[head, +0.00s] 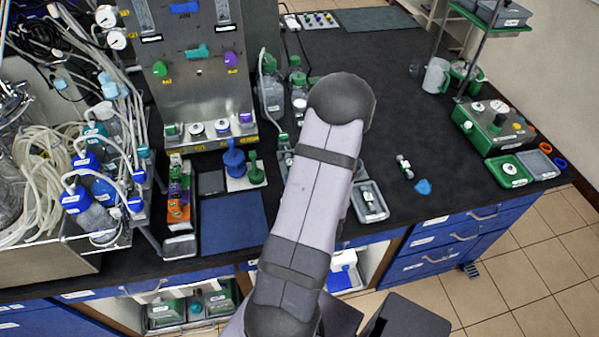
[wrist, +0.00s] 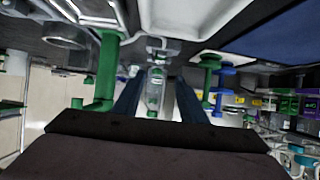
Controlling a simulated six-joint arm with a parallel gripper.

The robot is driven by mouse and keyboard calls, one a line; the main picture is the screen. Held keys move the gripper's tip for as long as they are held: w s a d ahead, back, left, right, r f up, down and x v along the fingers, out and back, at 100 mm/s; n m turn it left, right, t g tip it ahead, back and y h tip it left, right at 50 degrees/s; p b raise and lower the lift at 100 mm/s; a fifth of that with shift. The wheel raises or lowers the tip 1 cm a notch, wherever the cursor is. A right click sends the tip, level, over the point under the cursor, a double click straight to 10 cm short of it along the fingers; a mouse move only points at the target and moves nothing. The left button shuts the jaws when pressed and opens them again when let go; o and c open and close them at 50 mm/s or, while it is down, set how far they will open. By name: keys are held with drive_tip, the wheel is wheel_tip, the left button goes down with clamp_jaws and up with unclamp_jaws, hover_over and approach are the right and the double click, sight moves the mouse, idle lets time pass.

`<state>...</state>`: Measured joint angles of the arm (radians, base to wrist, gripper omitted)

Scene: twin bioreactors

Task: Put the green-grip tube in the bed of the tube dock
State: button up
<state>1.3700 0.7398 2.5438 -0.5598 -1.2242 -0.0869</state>
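A small tube (head: 404,167) with pale ends and a darker, greenish middle lies on the bench right of my arm in the head view. It is probably the green-grip tube, but it is too small to be sure. I cannot make out the tube dock's bed; part of the bench is hidden behind my arm. My gripper is hidden in the head view. In the wrist view the two dark blue fingers of my gripper (wrist: 158,98) stand apart. A clear, green-topped vessel (wrist: 155,88) shows between them; I cannot tell how far off it is.
A grey tray (head: 370,203) lies right of my arm, and a blue piece (head: 423,187) lies by the small tube. A blue mat (head: 233,222) and blue and green stoppered pieces (head: 235,160) are on the left. A green upright piece (wrist: 105,70) stands near my fingers.

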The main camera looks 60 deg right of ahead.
drive_tip(key=shift+s+a+r, duration=0.1)
drive_tip(key=shift+s+a, duration=0.05)
idle(0.3)
drive_tip(key=shift+w+a, duration=0.15)
drive_tip(key=shift+w, duration=0.25)
drive_tip(key=w+a+n+y, duration=0.1)
drive_tip(key=w+a, duration=0.1)
drive_tip(key=w+a+n+g+y, duration=0.1)
drive_tip(key=w+a, duration=0.1)
drive_tip(key=w+a+n+y, duration=0.1)
drive_tip(key=w+a, duration=0.1)
drive_tip(key=shift+w+f+y, duration=0.3)
drive_tip(key=w+a+r+n+g+y, duration=0.2)
drive_tip(key=w+a+g, duration=0.1)
drive_tip(key=a, duration=0.8)
drive_tip(key=s+a+r+n+g+y, duration=0.1)
drive_tip(key=s+a+r+n+g, duration=0.1)
drive_tip(key=a, duration=0.7)
drive_tip(key=s+a+r+n+g+y, duration=0.1)
drive_tip(key=s+a+r+g+y, duration=0.1)
drive_tip(key=s+a, duration=0.4)
drive_tip(key=a+r+g, duration=0.1)
drive_tip(key=a+r, duration=0.1)
drive_tip(key=a, duration=0.2)
drive_tip(key=shift+s+a+n, duration=0.25)
drive_tip(key=shift+n, duration=0.15)
drive_tip(key=shift+f, duration=0.2)
